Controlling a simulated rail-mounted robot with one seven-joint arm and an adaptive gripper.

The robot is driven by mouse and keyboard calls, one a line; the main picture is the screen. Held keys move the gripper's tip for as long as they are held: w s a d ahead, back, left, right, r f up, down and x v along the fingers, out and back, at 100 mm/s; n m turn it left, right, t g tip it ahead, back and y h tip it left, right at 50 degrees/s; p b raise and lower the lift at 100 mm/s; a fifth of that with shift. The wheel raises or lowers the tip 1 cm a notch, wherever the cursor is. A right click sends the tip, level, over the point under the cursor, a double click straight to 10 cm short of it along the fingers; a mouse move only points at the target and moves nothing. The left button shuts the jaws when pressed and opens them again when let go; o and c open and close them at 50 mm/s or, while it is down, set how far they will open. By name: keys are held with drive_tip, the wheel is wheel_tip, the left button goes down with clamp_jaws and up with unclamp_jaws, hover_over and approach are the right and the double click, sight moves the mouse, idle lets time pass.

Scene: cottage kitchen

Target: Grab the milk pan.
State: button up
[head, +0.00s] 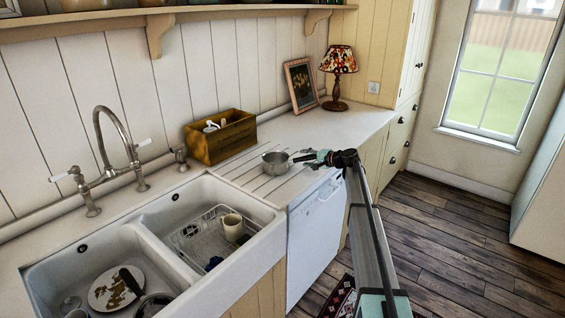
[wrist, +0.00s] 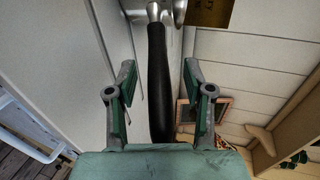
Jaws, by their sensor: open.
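The milk pan (head: 275,162) is a small silver pan on the grooved draining area of the worktop, right of the sink. Its dark handle points right, toward my gripper (head: 318,156). In the wrist view, the black handle (wrist: 158,85) runs up the middle, and part of the metal pan (wrist: 170,8) shows at the top edge. My gripper (wrist: 159,76) is open, with one green-padded finger on each side of the handle in the picture. I see gaps on both sides of the handle. I cannot tell how deep it sits between the fingers.
A wooden box (head: 221,138) stands behind the pan against the wall. A picture frame (head: 301,85) and a lamp (head: 338,70) stand farther back. The double sink (head: 262,213) holds a rack, a mug (head: 232,227) and dishes. The worktop right of the pan is clear.

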drive_tip(key=shift+w+a+f, duration=0.1)
drive_tip(key=shift+w+a, duration=0.1)
clamp_jaws()
